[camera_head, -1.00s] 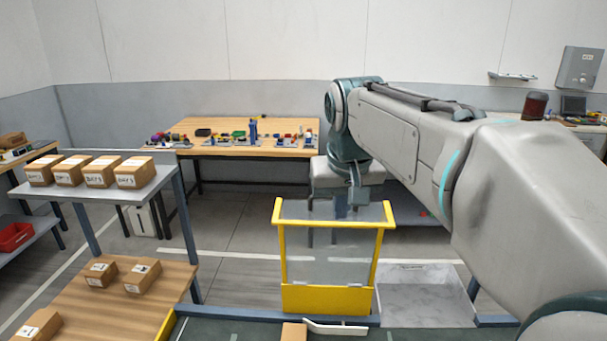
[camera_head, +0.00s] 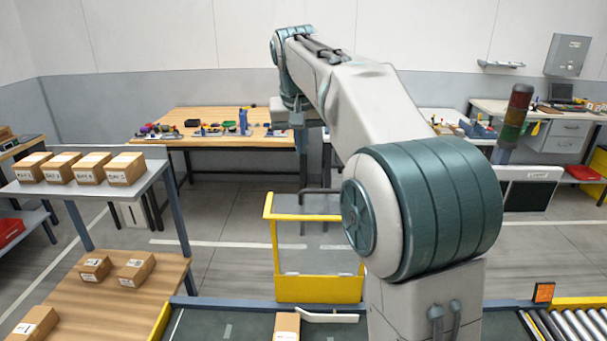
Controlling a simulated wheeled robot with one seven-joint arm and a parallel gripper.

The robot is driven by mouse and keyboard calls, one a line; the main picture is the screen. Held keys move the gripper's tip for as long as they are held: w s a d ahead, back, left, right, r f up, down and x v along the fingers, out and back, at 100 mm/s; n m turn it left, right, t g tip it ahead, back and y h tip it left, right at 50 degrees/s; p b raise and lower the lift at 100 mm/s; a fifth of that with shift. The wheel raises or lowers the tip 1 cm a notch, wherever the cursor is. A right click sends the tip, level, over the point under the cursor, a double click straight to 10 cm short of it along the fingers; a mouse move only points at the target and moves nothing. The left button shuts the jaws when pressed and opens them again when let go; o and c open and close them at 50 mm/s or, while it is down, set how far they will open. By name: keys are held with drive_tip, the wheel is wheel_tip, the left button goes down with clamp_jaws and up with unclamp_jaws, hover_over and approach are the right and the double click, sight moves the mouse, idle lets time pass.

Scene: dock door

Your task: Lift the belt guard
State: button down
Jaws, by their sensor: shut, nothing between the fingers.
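The belt guard (camera_head: 304,288) is a yellow frame with a clear panel. It stands upright at the far edge of the dark green belt (camera_head: 240,325), and its lower yellow plate is down near the belt's edge rail. My arm crosses in front of its right side and hides that part. My gripper (camera_head: 302,140) hangs from the wrist above and beyond the guard's top bar, apart from it. It is small in this view; it is shut and holds nothing.
A brown carton (camera_head: 287,326) and a bent white strip (camera_head: 327,317) lie on the belt near the guard. A shelf (camera_head: 100,190) with several cartons stands left. A roller conveyor (camera_head: 570,322) and a signal light (camera_head: 514,120) are on the right. Open floor (camera_head: 225,250) lies behind.

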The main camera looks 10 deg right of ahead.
sight(304, 203)
drive_tip(key=p+x, duration=0.1)
drive_tip(key=x, duration=0.4)
drive_tip(key=shift+s+f, duration=0.4)
drive_tip(key=shift+f, duration=0.05)
drive_tip(key=shift+s+f, duration=0.3)
drive_tip(key=shift+s, duration=0.6)
drive_tip(key=shift+s+a+f, duration=0.1)
drive_tip(key=shift+s+f, duration=0.25)
drive_tip(key=shift+f, duration=0.05)
drive_tip(key=shift+f, duration=0.1)
